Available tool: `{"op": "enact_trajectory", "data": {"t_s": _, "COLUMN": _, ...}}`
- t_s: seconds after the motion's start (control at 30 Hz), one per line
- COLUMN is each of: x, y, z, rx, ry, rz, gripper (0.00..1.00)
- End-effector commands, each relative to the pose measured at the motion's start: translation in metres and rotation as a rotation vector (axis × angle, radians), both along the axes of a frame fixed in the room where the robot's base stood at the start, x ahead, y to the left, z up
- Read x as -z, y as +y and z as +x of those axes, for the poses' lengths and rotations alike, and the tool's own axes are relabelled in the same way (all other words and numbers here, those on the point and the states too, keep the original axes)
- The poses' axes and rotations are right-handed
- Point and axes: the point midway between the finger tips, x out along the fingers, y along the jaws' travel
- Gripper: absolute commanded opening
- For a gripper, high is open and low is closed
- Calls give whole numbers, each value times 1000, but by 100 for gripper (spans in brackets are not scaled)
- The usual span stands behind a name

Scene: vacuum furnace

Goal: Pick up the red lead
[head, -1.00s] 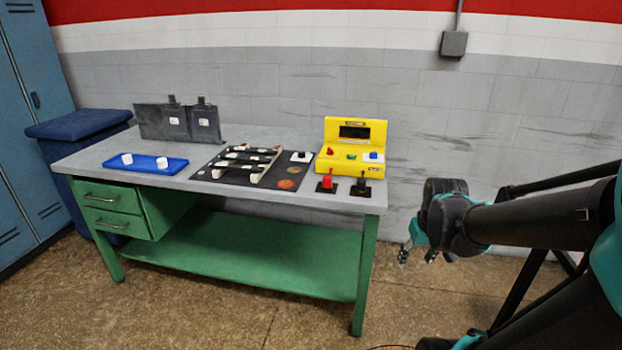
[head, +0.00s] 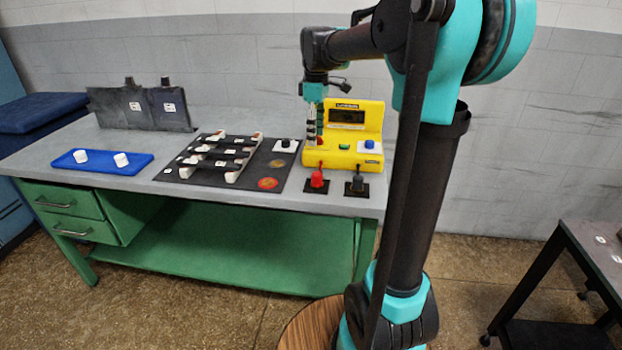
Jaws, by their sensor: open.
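The red lead (head: 317,180) stands upright on a small black base at the front edge of the workbench (head: 120,190), left of a black lead (head: 357,183). The yellow meter (head: 343,157) with a dark display stands just behind them. My gripper (head: 312,144) points down in front of the left part of the meter, above and behind the red lead in the picture. Its jaws are open and empty, apart from the lead. The fingers partly hide the meter's left side and its red socket.
A black board (head: 240,160) with white pieces lies left of the meter. A blue tray (head: 102,162) with two white knobs and dark upright panels (head: 140,107) are farther left. A dark table (head: 580,250) stands at the right.

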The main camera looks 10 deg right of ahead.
Motion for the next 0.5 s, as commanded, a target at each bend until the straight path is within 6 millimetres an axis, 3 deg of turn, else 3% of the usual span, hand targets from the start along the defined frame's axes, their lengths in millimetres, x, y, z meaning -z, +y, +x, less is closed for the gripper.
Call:
{"op": "enact_trajectory", "data": {"t_s": 0.3, "x": 64, "y": 0, "z": 0, "rx": 2, "ry": -1, "rz": 0, "gripper": 54}}
{"op": "enact_trajectory", "data": {"t_s": 0.5, "x": 92, "y": 0, "z": 0, "rx": 2, "ry": -1, "rz": 0, "gripper": 54}}
